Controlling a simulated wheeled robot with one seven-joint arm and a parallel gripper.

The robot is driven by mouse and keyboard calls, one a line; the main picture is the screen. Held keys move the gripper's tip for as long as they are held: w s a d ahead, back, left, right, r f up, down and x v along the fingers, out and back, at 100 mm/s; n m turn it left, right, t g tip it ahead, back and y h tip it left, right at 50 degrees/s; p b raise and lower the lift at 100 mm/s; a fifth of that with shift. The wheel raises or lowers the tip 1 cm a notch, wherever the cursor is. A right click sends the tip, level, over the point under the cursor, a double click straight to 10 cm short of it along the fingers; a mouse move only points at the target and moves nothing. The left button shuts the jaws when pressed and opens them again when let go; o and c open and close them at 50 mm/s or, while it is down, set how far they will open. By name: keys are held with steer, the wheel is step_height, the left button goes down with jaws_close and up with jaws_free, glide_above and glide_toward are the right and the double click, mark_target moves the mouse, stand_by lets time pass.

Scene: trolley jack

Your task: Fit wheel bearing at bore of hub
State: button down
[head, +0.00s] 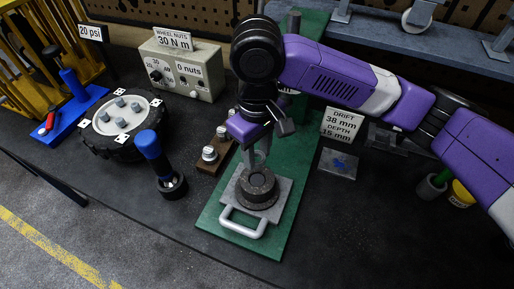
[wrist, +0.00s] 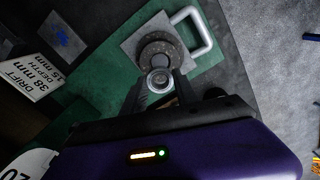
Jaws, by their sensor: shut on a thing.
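The hub (head: 257,187) is a dark round block with a bore, on a grey square plate (head: 228,196) with a light handle (head: 243,224). In the wrist view the hub (wrist: 172,44) lies just beyond my fingertips. My gripper (head: 257,158) points down above the hub. In the wrist view my gripper (wrist: 159,88) is shut on a small shiny metal ring, which looks like the wheel bearing (wrist: 159,79). The ring overlaps the near side of the hub in that view. My fingers mostly hide it in the head view. I cannot tell whether it touches the hub.
A blue-handled tool (head: 150,146) stands farther left, by a studded disc (head: 122,118). A sign (head: 342,124) stands right. The bench front is clear.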

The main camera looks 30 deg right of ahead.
steer(key=shift+r+p, duration=0.15)
steer(key=shift+p, duration=0.15)
steer(key=b, duration=0.4)
glide_above(258, 180)
steer(key=shift+f, duration=3)
steer(key=shift+p, duration=0.95)
steer(key=shift+f+b, duration=0.85)
steer(key=shift+f, duration=0.4)
steer(key=c, duration=0.9)
jaws_free()
steer(key=shift+r, duration=3.95)
